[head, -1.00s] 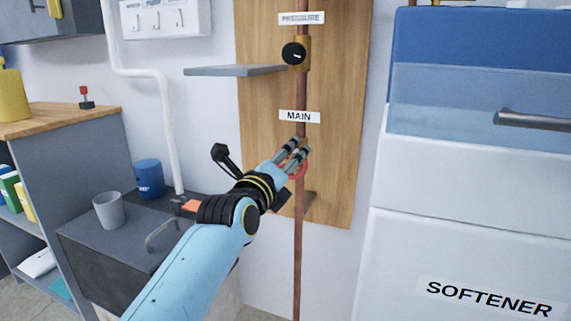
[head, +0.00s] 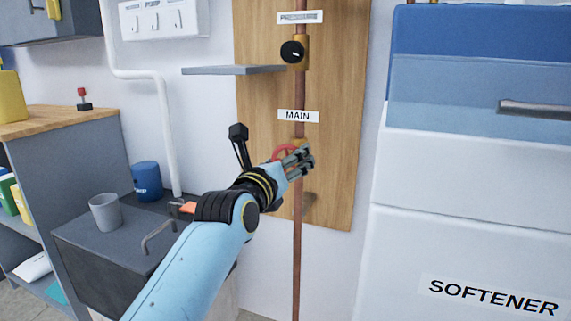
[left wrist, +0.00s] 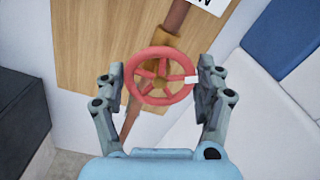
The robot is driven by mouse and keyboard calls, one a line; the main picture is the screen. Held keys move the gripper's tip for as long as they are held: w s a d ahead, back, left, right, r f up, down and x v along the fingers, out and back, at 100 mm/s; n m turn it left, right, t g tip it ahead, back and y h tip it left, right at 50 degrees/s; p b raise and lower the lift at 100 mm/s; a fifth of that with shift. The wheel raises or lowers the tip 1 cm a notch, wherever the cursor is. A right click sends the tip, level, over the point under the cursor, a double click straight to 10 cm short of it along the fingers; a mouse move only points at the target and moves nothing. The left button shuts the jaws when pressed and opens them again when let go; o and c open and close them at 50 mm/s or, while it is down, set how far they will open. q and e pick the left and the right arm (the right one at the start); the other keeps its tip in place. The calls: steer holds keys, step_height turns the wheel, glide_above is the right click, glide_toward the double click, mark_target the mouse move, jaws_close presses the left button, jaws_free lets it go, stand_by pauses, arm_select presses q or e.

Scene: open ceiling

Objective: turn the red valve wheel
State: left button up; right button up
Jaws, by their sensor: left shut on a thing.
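The red valve wheel (head: 284,147) sits on the copper pipe just below the MAIN label (head: 298,116). In the head view my left gripper (head: 302,159) is at the wheel and hides its right part. In the left wrist view the whole spoked wheel (left wrist: 165,99) shows, with a white mark (left wrist: 191,79) on the right of its rim. The two fingers of the left gripper (left wrist: 160,80) stand on opposite sides of the rim, shut on the wheel. My right gripper is in neither view.
A grey shelf (head: 235,70) juts out above left of the wheel. A black knob (head: 292,51) is higher on the pipe. The white softener (head: 470,210) stands at the right. A grey cup (head: 105,212) and blue can (head: 147,180) stand at the left.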

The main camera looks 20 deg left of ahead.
arm_select(q)
steer(key=shift+f, duration=0.15)
steer(key=o, duration=1.2)
step_height(320, 180, up, 10)
steer(key=shift+r, duration=0.1)
